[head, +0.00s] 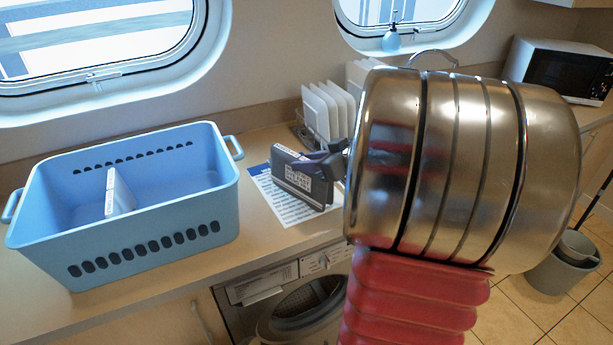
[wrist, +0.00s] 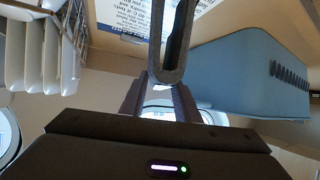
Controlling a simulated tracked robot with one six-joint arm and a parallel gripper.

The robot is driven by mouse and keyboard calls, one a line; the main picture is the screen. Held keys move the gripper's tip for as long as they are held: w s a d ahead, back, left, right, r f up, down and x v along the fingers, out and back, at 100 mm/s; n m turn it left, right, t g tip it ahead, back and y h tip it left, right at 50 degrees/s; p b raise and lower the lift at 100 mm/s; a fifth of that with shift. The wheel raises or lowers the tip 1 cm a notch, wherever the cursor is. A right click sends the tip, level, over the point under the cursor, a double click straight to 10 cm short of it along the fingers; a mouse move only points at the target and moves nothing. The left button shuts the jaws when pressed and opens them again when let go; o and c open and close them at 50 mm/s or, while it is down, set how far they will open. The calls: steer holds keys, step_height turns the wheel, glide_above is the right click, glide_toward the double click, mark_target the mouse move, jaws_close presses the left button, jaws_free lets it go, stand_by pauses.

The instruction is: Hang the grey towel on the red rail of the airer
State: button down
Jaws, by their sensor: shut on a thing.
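The grey towel (head: 298,178) is folded double, a dark slab with pale label-like patches, left of my arm's steel end in the head view. In the wrist view the towel (wrist: 166,76) shows edge-on as a narrow U-shaped fold between the fingers. My gripper (head: 326,156) is shut on it near the fold; its fingers also show in the wrist view (wrist: 160,98). The towel is over the counter by a printed sheet; its exact height is unclear. My arm hides much behind it. No airer or red rail is recognisable in either view.
A plate rack (head: 325,110) stands behind the towel. A printed sheet (head: 285,207) lies on the counter. A washing machine (head: 310,295) is below, a grey bucket (head: 563,275) at right.

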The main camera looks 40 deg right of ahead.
steer(key=shift+f, duration=0.15)
steer(key=shift+f, duration=1.8)
steer(key=c, duration=1.3)
jaws_free()
steer(key=shift+c, duration=0.2)
steer(key=v, duration=1.2)
